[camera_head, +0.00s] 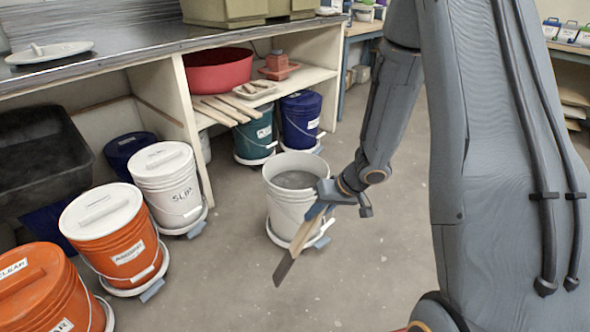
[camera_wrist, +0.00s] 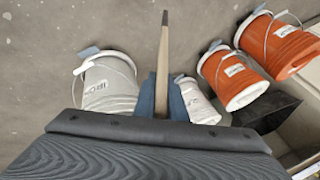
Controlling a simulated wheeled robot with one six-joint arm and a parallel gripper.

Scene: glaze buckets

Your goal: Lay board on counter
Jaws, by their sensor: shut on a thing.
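My gripper (camera_head: 318,208) is shut on a narrow wooden board (camera_head: 300,238) with a dark far end. In the head view the board slants down and left in front of the open white bucket (camera_head: 288,207), clear of the floor. In the wrist view the board (camera_wrist: 163,60) points away from between my gripper's blue fingers (camera_wrist: 161,97).
A white plate (camera_head: 50,53) and an olive bin (camera_head: 225,10) stand on the counter. Below are a red basin (camera_head: 218,72), loose wooden strips (camera_head: 222,110), orange bucket (camera_head: 112,232), SLIP bucket (camera_head: 168,190) and black tub (camera_head: 40,160). Floor is clear at the lower middle.

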